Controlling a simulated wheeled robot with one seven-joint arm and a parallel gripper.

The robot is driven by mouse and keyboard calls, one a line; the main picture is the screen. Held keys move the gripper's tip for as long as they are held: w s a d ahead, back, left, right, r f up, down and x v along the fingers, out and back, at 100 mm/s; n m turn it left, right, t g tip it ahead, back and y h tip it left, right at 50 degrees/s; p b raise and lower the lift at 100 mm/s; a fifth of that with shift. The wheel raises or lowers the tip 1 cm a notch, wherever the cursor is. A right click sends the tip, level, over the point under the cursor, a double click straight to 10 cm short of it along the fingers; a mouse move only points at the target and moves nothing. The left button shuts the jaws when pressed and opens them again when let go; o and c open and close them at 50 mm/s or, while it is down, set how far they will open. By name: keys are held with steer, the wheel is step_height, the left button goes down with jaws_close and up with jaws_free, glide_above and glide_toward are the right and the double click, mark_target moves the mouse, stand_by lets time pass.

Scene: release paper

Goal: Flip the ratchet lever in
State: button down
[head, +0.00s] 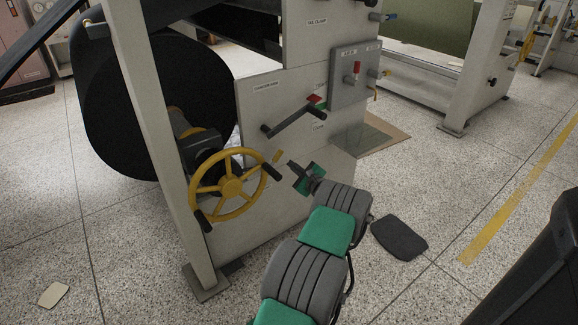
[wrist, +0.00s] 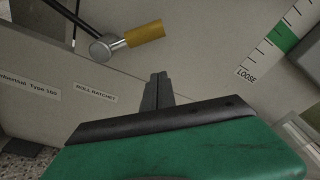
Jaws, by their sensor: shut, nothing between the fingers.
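The ratchet lever (wrist: 126,40) shows in the wrist view as a short lever with a yellow grip and a round metal hub, above the "ROLL RATCHET" label (wrist: 96,92). In the head view its yellow grip (head: 277,156) sits on the pale machine panel, right of the yellow handwheel (head: 231,187). My gripper (head: 292,165) is just right of and below the yellow grip in the head view. In the wrist view my gripper (wrist: 158,78) is shut and empty, with its tips below the grip and a visible gap between them.
A long dark lever (head: 290,122) with a black handle juts out above my gripper. The scale marked "LOOSE" (wrist: 284,38) lies to the right in the wrist view. A grey control box (head: 355,75) with a red switch is higher right.

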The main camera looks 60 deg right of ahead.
steer(key=p+v, duration=0.2)
steer(key=v, duration=0.5)
steer(key=shift+s+a+r, duration=0.25)
steer(key=shift+r, duration=0.05)
